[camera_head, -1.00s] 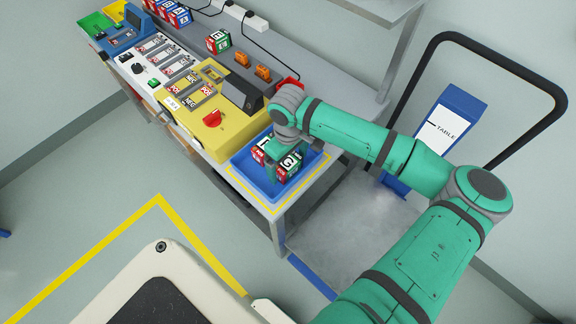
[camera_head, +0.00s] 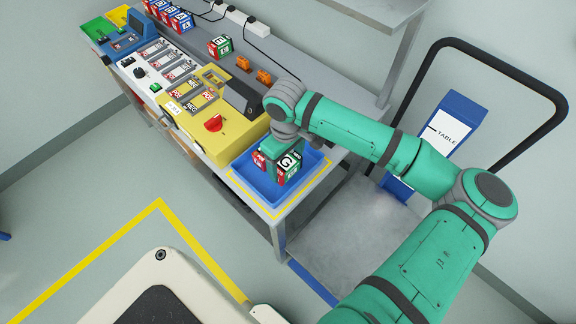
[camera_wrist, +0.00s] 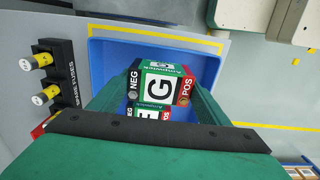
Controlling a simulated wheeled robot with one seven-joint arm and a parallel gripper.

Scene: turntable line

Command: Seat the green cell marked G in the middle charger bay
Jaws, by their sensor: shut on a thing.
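The green cell marked G (camera_head: 289,163) is in the blue tray (camera_head: 238,184) at the near end of the bench. Its G face shows large in the wrist view (camera_wrist: 158,88), with black NEG and red POS sides. My gripper (camera_wrist: 160,82) reaches down into the tray, its two green fingers closed along the NEG and POS sides of this cell. A second lettered face (camera_wrist: 148,114) shows just below the G, partly hidden by my gripper. The charger row holds a white section (camera_head: 150,72) with grey bays between a blue unit and a yellow unit.
The yellow unit (camera_head: 225,135) with a red knob (camera_head: 213,123) stands right beside the tray. Another cell (camera_head: 220,46) and orange pieces (camera_head: 264,77) stand behind the chargers. A spare-fuse holder (camera_wrist: 62,75) is beside the tray. A cart with a blue sign (camera_head: 445,130) stands at right.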

